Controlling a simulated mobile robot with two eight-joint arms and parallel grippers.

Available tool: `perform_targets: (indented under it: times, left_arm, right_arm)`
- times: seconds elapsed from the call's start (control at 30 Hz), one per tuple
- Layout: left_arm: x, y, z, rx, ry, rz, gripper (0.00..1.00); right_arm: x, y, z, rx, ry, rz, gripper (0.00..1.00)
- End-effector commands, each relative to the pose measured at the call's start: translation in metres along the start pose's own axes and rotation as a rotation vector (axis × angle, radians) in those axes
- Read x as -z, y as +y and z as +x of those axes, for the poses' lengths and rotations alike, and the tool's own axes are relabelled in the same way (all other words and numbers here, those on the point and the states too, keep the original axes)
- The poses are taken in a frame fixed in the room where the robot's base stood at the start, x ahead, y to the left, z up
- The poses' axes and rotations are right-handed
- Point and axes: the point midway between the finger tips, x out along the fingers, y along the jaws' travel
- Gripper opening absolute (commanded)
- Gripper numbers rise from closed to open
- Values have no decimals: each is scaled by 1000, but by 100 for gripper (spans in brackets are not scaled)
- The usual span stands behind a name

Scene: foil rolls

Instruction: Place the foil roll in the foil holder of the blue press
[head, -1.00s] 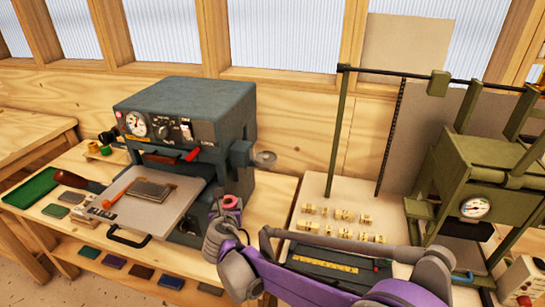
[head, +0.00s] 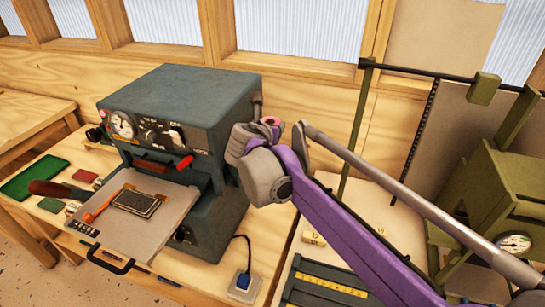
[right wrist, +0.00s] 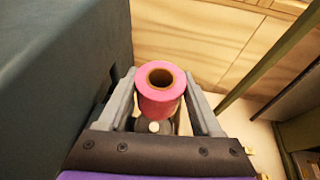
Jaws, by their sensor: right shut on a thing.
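The pink foil roll (right wrist: 160,103) with a brown core sits between the two grey fingers of my right gripper (right wrist: 160,82) in the right wrist view. The fingers press on its sides. In the head view my right gripper (head: 262,130) is beside the right side of the blue-grey press (head: 180,95), with only a bit of pink roll (head: 270,120) showing. The press's foil holder on that side is mostly hidden behind my gripper. A small pale round part shows below the roll in the wrist view; I cannot tell what it belongs to. My left gripper is out of view.
The press's grey tray (head: 130,235) holds a dark plate (head: 136,201) and an orange-handled tool. A green press (head: 500,205) stands on the right. The wooden wall is close behind.

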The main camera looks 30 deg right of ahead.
Motion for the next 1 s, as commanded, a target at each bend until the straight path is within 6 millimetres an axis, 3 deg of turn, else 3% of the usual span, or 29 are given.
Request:
perform_targets:
  times: [0.3, 0.67, 1.0]
  left_arm:
    - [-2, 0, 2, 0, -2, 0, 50]
    - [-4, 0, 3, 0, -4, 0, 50]
    - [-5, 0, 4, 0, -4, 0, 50]
  right_arm:
    - [46, 0, 19, -1, 0, -1, 5]
    - [87, 0, 36, -1, 0, -1, 5]
    - [92, 0, 38, -1, 0, -1, 5]
